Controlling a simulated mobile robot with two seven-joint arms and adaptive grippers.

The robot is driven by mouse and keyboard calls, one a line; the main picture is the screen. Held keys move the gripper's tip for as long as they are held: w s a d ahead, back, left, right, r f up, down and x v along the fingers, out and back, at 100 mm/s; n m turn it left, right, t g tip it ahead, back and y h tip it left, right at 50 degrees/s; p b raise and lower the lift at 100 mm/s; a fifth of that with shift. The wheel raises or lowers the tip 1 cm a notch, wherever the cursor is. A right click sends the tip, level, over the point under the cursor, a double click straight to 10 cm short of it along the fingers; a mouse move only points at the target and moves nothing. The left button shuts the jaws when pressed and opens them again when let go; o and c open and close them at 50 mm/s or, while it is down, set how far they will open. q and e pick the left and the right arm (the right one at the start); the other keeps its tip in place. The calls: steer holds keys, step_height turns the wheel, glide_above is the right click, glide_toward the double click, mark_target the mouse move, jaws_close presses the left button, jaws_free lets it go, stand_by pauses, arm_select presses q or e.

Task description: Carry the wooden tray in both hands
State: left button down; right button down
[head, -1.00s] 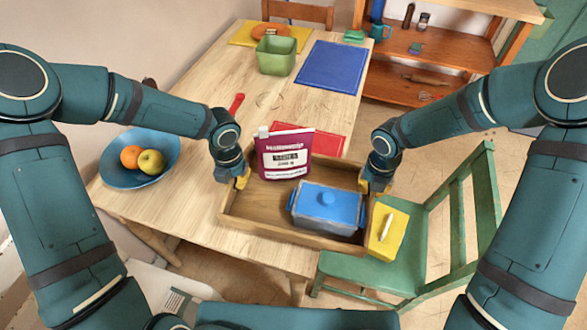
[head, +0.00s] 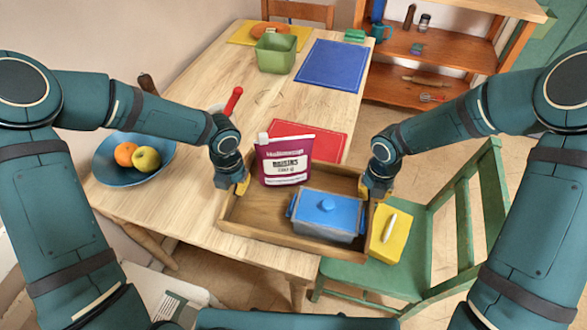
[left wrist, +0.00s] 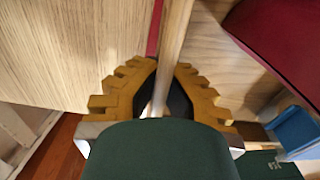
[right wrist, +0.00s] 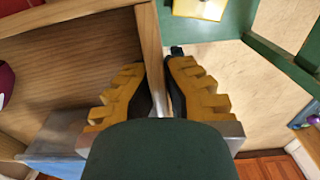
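The wooden tray (head: 257,212) is level, at the table's near right corner and partly past its edge. It holds a maroon-and-white pouch (head: 284,165), upright, and a grey dish with a blue lid (head: 327,213). My left gripper (head: 241,186) is shut on the tray's left wall; in the left wrist view its yellow fingers (left wrist: 161,68) lie on both sides of the wall. My right gripper (head: 369,188) is shut on the right wall, its fingers (right wrist: 157,68) astride it in the right wrist view. The gap under the tray is hidden.
The wooden table (head: 160,205) bears a blue fruit bowl (head: 107,172), a red mat (head: 330,146), a blue mat (head: 335,65) and a green container (head: 275,52). A green chair (head: 350,278) with a yellow item (head: 385,245) stands close right of the tray.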

arm_select(q)
steer(key=shift+f, duration=0.25)
arm_select(e)
steer(key=shift+f, duration=0.3)
arm_select(q)
steer(key=c, duration=1.5)
jaws_free()
arm_select(e)
steer(key=c, duration=1.4)
jaws_free()
arm_select(q)
steer(key=o, duration=0.4)
steer(key=shift+c, duration=0.2)
arm_select(e)
steer(key=shift+o, duration=1.3)
steer(key=shift+r, duration=0.1)
arm_select(q)
step_height(320, 180, up, 12)
steer(key=shift+f, duration=0.1)
arm_select(e)
steer(key=shift+r, duration=0.15)
step_height(320, 180, up, 12)
steer(key=shift+f, duration=0.15)
